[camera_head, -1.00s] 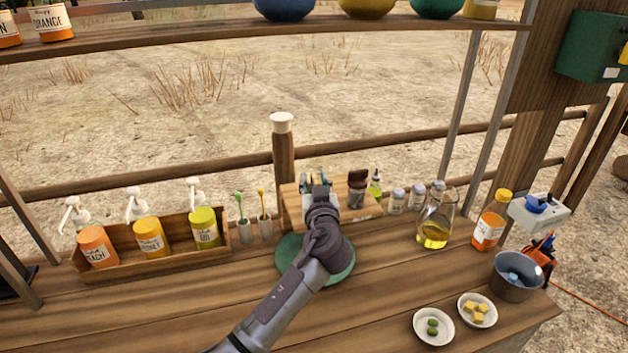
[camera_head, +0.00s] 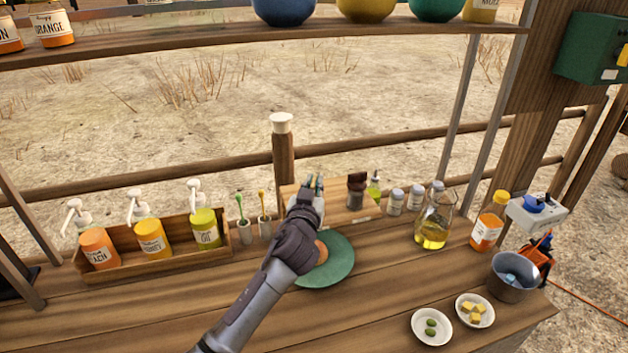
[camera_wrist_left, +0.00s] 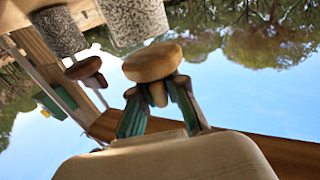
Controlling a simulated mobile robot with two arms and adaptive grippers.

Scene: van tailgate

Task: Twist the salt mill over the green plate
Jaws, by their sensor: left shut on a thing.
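The salt mill shows in the left wrist view, upside down, with a pale wooden knob (camera_wrist_left: 152,62) and a speckled grey body (camera_wrist_left: 138,20). My left gripper (camera_wrist_left: 158,100) is shut on the knob. In the head view this gripper (camera_head: 312,184) is over the small wooden rack (camera_head: 340,212), behind the green plate, and hides the mill. I cannot tell whether the mill is clear of the rack. The green plate (camera_head: 336,270) lies on the counter with a round orange-brown piece (camera_head: 321,250) on it, partly behind my arm. My right gripper is not in view.
A dark-topped mill (camera_head: 357,190) stands on the rack, right of the gripper. Small jars (camera_head: 395,201), an oil flask (camera_head: 434,232) and an orange bottle (camera_head: 488,222) stand farther right. A pump-bottle box (camera_head: 155,258) is at left.

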